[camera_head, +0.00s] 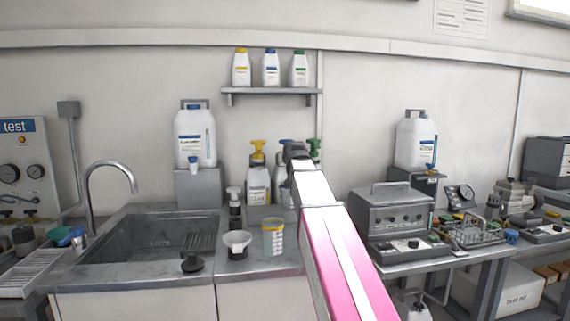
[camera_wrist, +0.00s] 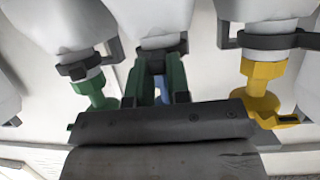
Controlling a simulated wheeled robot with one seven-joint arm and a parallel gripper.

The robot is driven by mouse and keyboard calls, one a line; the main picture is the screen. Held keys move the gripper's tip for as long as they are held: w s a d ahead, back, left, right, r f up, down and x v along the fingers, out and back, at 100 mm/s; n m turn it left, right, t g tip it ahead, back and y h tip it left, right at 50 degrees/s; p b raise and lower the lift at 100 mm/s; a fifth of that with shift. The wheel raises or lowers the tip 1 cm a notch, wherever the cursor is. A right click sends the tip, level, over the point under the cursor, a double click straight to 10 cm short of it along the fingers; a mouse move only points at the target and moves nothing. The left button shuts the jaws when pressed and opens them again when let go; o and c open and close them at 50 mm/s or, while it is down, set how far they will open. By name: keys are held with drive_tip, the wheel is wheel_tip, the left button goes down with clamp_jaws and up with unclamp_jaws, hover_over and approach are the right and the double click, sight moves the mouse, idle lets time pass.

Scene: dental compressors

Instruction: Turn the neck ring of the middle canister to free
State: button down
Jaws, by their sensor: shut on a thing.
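Three white pump canisters stand on the counter in the head view: yellow-topped (camera_head: 258,183) at left, blue-topped in the middle, mostly hidden by my arm, and green-topped at right. The middle canister (camera_wrist: 160,18) is central in the wrist view, with its dark neck ring (camera_wrist: 163,50) and part of its blue pump (camera_wrist: 161,88) showing. My gripper (camera_wrist: 158,66) has its two fingers around this neck, closed on the ring; the exact contact is partly hidden. The green pump (camera_wrist: 95,90) is at left and the yellow pump (camera_wrist: 260,85) at right, in the wrist view.
The neighbouring canisters' dark neck brackets (camera_wrist: 222,34) are close to my fingers. A shelf (camera_head: 270,91) with three small bottles hangs above. A grey device (camera_head: 393,220) is at right.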

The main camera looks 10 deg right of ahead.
drive_tip(key=d+n+y, duration=0.1)
drive_tip(key=y, duration=0.1)
drive_tip(key=d+n+y, duration=0.1)
drive_tip(key=n+y, duration=0.1)
drive_tip(key=shift+w+n+g+y, duration=0.15)
drive_tip(key=shift+n+g+y, duration=0.15)
drive_tip(key=shift+w+d+n+g+y, duration=0.2)
drive_tip(key=shift+d+n+g+y, duration=0.25)
drive_tip(key=shift+n+y, duration=0.5)
drive_tip(key=shift+w+d+n+g+y, duration=0.2)
drive_tip(key=shift+d+n+g+y, duration=0.2)
drive_tip(key=shift+n+y, duration=0.55)
drive_tip(key=shift+g, duration=0.25)
drive_tip(key=c, duration=1.1)
unclamp_jaws()
drive_tip(key=v, duration=1)
drive_tip(key=shift+s+d, duration=0.25)
drive_tip(key=shift+s, duration=0.05)
